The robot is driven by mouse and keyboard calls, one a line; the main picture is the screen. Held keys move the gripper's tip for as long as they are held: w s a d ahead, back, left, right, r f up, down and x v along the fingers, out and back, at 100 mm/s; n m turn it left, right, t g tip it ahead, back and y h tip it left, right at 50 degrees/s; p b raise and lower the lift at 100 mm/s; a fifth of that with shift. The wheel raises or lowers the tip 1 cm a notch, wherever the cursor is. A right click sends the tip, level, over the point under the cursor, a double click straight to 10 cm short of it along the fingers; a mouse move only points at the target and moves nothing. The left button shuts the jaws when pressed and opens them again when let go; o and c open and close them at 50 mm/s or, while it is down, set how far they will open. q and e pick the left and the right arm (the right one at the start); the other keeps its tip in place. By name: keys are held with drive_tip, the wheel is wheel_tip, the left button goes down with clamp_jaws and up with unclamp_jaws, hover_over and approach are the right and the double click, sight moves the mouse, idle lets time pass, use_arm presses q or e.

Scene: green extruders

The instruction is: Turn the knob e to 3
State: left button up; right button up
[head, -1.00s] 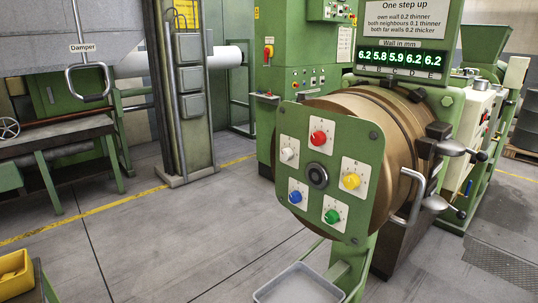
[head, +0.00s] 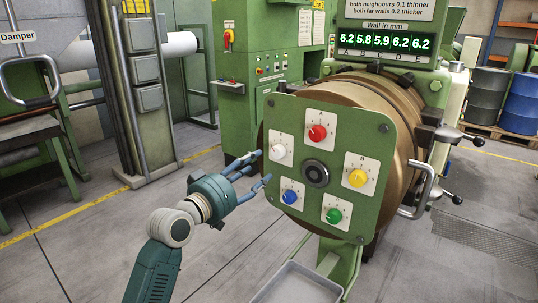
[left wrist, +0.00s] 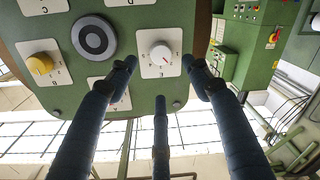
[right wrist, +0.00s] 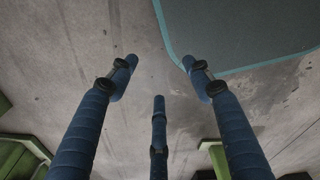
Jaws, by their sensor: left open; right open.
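The green panel (head: 347,125) carries several coloured knobs on white cards. The white knob (head: 279,152) sits at its left edge. My left gripper (head: 262,166) is open, fingers pointing at the panel just left of the white knob. In the left wrist view its fingertips lie on both sides of that knob in the picture; I see no grip on it. My right gripper (left wrist: 160,53) is absent there; the right wrist view shows it (right wrist: 160,64) open and empty above floor.
The red (head: 317,133), yellow (head: 358,178), green (head: 334,215) and blue (head: 290,197) knobs surround a dark central hub (head: 315,173). The display (head: 394,41) reads 6.2 5.8 5.9 6.2 6.2. A grey tray (head: 298,284) stands below the panel.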

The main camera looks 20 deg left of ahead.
sight(276, 155)
use_arm(q)
drive_tip(key=p+x, duration=0.2)
drive_tip(key=x, duration=0.7)
drive_tip(key=shift+w+f, duration=0.1)
drive_tip(key=shift+w, duration=0.05)
drive_tip(key=shift+c, duration=0.5)
drive_tip(key=c, duration=0.9)
drive_tip(key=shift+c, duration=0.8)
drive_tip(key=shift+d+f, duration=0.1)
drive_tip(key=shift+f, duration=0.05)
